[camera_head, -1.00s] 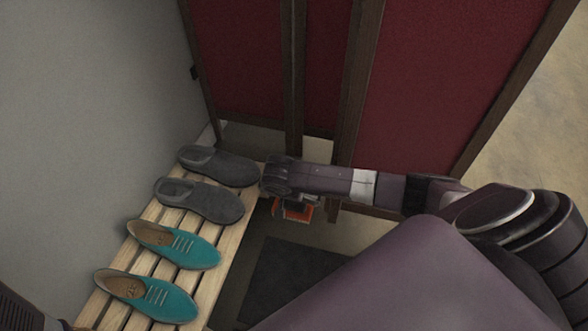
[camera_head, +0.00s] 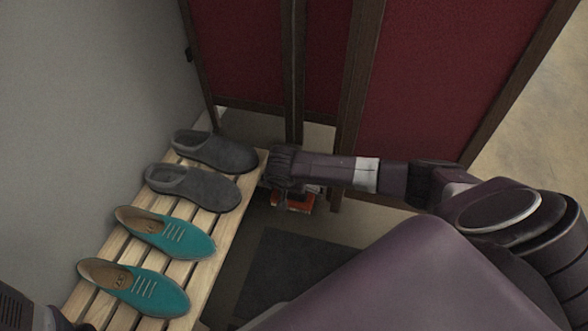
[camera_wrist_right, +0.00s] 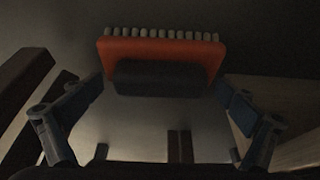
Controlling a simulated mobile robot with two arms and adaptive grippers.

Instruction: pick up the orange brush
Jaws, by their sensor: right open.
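The orange brush (camera_head: 293,201) is partly hidden under my right wrist in the head view, low beside the far right corner of the slatted bench. In the right wrist view the brush (camera_wrist_right: 160,50) shows its orange body, a row of pale bristles along the top and a dark block on its near face. My right gripper (camera_wrist_right: 160,98) is open, with one finger on each side of the brush and gaps visible on both sides. In the head view its fingers are hidden below the wrist. Only a dark part of my left arm shows in the lower left corner.
The slatted wooden bench (camera_head: 228,228) holds two grey shoes (camera_head: 195,187) and two teal shoes (camera_head: 167,232). A red folding screen (camera_head: 430,80) with dark posts stands just behind my right arm. A dark mat (camera_head: 290,270) lies on the floor right of the bench.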

